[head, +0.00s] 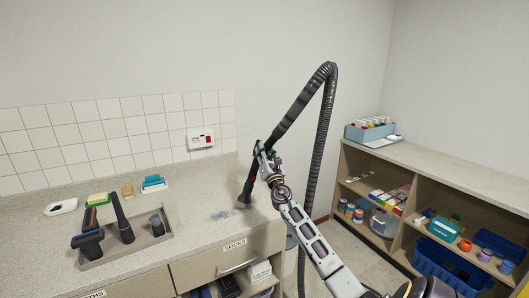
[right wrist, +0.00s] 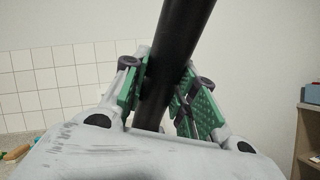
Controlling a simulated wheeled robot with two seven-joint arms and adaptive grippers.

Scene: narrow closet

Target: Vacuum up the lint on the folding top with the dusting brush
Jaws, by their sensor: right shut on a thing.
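My right gripper (head: 262,160) is shut on the black vacuum wand (head: 247,186), which also runs between the green finger pads in the right wrist view (right wrist: 165,80). The wand leans, with its lower end at the speckled folding top (head: 190,225). A dark brush head (head: 244,199) is at that lower end, touching or just above the top; I cannot tell which. A greyish patch of lint (head: 224,213) lies on the top just left of the brush head. A ribbed black hose (head: 318,140) rises from the wand, bends over and hangs down behind my arm. My left gripper is out of view.
A tray (head: 152,239) with several dark vacuum tools stands on the top at left. A white dish (head: 61,207), sponges and a teal block (head: 153,183) lie near the tiled wall. A wall box (head: 200,140) is above. Shelves (head: 440,174) with bins stand at right.

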